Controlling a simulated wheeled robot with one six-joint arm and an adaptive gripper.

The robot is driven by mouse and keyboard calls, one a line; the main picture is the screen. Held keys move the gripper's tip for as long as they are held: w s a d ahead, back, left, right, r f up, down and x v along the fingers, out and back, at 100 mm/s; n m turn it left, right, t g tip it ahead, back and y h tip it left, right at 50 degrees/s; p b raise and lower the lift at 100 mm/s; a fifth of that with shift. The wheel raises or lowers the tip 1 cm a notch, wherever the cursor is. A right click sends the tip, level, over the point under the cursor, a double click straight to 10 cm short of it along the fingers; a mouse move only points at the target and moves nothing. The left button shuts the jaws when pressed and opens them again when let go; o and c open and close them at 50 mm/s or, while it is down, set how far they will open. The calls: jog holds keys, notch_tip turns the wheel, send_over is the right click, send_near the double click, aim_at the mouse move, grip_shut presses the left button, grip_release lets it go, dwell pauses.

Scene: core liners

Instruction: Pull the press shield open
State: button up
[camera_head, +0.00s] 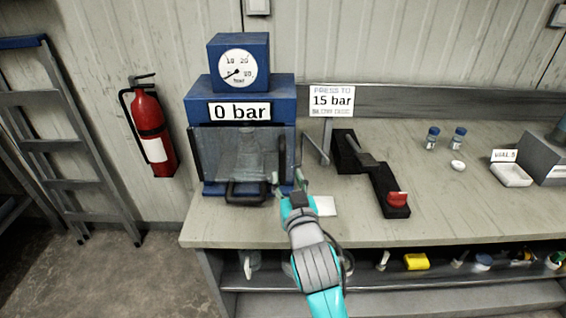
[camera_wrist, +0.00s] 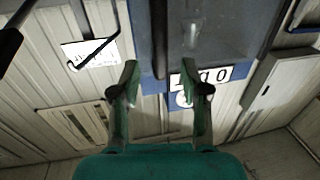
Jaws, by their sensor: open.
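The blue press (camera_head: 240,100) stands at the left end of the bench, with a gauge and a "0 bar" label. Its clear shield (camera_head: 225,150) hangs across the front and looks closed. In the wrist view, the open fingers (camera_wrist: 165,85) point toward the press front, seen upside down. A dark upright bar (camera_wrist: 158,40) lies between them; I cannot tell whether it is the shield's edge.
A "press to 15 bar" sign (camera_head: 331,100) and a black pump lever with a red end (camera_head: 397,200) stand right of the press. A white card (camera_head: 325,206) lies beside my gripper. Vials (camera_head: 458,138) and a white tray (camera_head: 511,175) are farther right.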

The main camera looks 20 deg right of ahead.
aim_at(283, 166)
jog(key=w, duration=0.7)
jog(key=shift+d, duration=0.4)
jog(key=shift+s, duration=0.1)
jog(key=shift+c, duration=0.3)
grip_shut()
